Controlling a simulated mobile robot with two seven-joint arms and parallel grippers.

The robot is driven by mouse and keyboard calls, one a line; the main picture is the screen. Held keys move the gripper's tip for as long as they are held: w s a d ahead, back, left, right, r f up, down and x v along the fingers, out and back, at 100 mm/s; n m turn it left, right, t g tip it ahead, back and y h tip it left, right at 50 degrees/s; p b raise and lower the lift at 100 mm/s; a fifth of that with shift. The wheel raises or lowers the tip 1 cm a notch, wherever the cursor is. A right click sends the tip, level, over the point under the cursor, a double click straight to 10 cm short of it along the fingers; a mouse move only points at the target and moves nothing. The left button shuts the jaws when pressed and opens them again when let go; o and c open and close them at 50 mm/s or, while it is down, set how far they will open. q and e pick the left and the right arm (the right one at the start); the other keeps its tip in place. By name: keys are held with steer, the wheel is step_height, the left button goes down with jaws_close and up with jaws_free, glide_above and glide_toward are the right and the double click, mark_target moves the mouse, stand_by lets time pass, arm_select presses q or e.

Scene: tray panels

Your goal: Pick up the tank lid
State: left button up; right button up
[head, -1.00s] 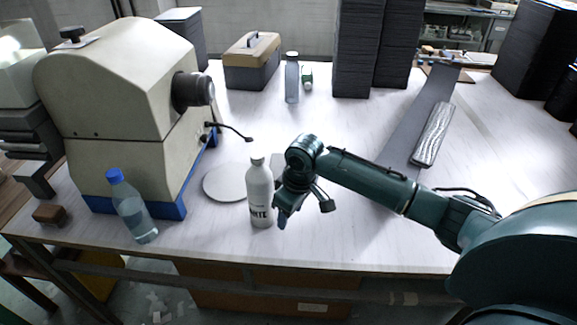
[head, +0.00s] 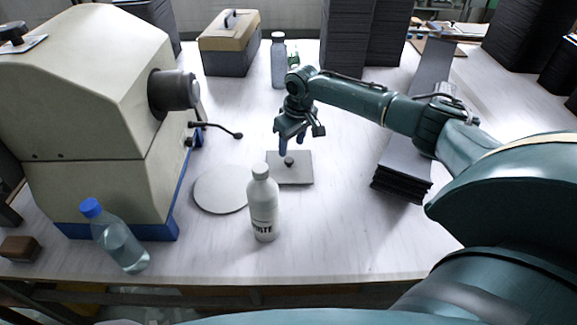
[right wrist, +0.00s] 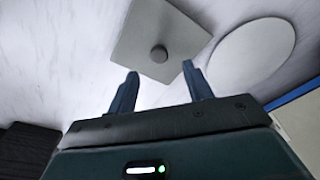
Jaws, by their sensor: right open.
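The tank lid (head: 299,171) is a flat grey square plate with a small dark round knob, lying on the white table in the head view. It also shows in the right wrist view (right wrist: 177,36), with its knob ahead of the fingertips. My right gripper (head: 291,150) is above the lid's far edge, its fingers pointing down near the knob. In the right wrist view its two blue fingers (right wrist: 160,80) are apart with nothing between them. I cannot tell the exact height above the lid. My left gripper is not in view.
A round grey disc (head: 221,190) lies left of the lid, and a white bottle (head: 264,205) stands just in front. A large beige machine (head: 90,110) fills the left. A stack of dark panels (head: 402,183) is at right. The front table strip is mostly clear.

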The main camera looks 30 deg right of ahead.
mark_target(289, 159)
steer(key=shift+w+f, duration=0.15)
steer(key=shift+f, duration=0.9)
steer(key=shift+w+f, duration=0.2)
steer(key=shift+f, duration=0.8)
steer(key=shift+w+f, duration=0.15)
steer(key=shift+f, duration=0.9)
steer(key=shift+c, duration=0.3)
steer(key=c, duration=1)
